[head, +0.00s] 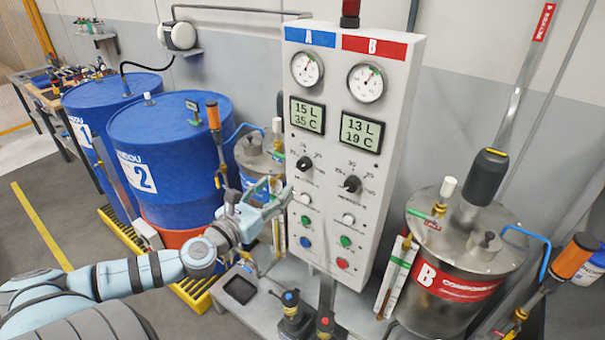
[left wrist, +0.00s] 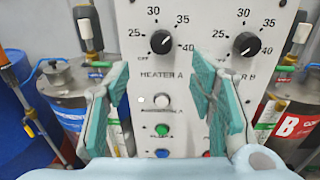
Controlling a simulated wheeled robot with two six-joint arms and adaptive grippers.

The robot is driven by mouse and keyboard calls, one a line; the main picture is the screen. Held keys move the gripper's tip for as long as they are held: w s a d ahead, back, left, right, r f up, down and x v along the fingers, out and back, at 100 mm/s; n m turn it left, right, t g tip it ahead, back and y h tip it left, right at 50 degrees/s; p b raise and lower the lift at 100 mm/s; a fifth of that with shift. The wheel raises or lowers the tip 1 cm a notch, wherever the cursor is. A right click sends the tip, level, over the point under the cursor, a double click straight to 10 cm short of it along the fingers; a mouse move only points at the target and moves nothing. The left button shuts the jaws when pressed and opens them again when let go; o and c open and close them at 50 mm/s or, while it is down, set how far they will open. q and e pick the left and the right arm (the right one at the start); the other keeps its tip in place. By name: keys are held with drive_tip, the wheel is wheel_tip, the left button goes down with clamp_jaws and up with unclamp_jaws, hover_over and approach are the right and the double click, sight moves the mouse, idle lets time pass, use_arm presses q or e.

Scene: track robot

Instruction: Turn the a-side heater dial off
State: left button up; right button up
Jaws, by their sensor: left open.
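The a-side heater dial (head: 304,163) is a black knob on the white control panel, under the blue A label. The left wrist view shows this dial (left wrist: 162,42) above the words HEATER A, with OFF, 25, 30, 35 and 40 around it. Its white mark seems to point to the upper right, near 35. My left gripper (head: 282,197) is open and empty, in front of the panel and below the dial. In the left wrist view its teal fingers (left wrist: 160,88) stand apart, with the dial above the gap between them. My right gripper is not in view.
The b-side dial (left wrist: 246,44) is to the right of the a-side one. White buttons (head: 305,199), green buttons (head: 305,221) and other buttons sit below. A steel tank B (head: 450,270) stands right; blue drums (head: 175,125) stand left. Bottles (head: 292,310) stand below the panel.

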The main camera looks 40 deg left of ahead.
sight(302, 168)
use_arm(q)
drive_tip(key=w+b, duration=0.1)
drive_tip(key=w, duration=0.2)
drive_tip(key=w+b, duration=0.2)
drive_tip(key=w, duration=0.1)
drive_tip(key=w+b, duration=0.2)
drive_tip(key=w, duration=0.1)
drive_tip(key=shift+w+a+f, duration=0.3)
drive_tip(key=shift+w+a, duration=0.05)
drive_tip(key=shift+w, duration=0.8)
drive_tip(key=c, duration=1.2)
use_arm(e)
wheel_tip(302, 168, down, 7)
